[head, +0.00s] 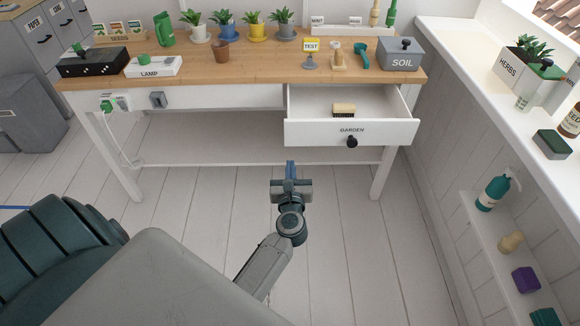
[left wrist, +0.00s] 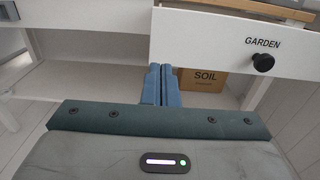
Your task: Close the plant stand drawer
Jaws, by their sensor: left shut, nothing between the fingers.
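The plant stand (head: 240,70) is a wooden-topped white table in the head view. Its drawer (head: 310,133), labelled GARDEN, is pulled open and has a round black knob (head: 351,142). A brush (head: 344,110) lies inside. The drawer front also shows in the left wrist view (left wrist: 210,40), with the knob (left wrist: 263,62) at its right. My left gripper (head: 290,168) is shut and empty, in front of and below the drawer's left end in the head view. Its blue fingers (left wrist: 161,84) show together in the left wrist view, left of the knob. My right gripper is not seen.
On the tabletop stand several potted plants (head: 254,26), a SOIL box (head: 400,54), a TEST sign (head: 311,52) and a LAMP box (head: 153,66). A white ledge (head: 470,65) runs along the right wall. The floor (head: 340,240) before the stand is clear.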

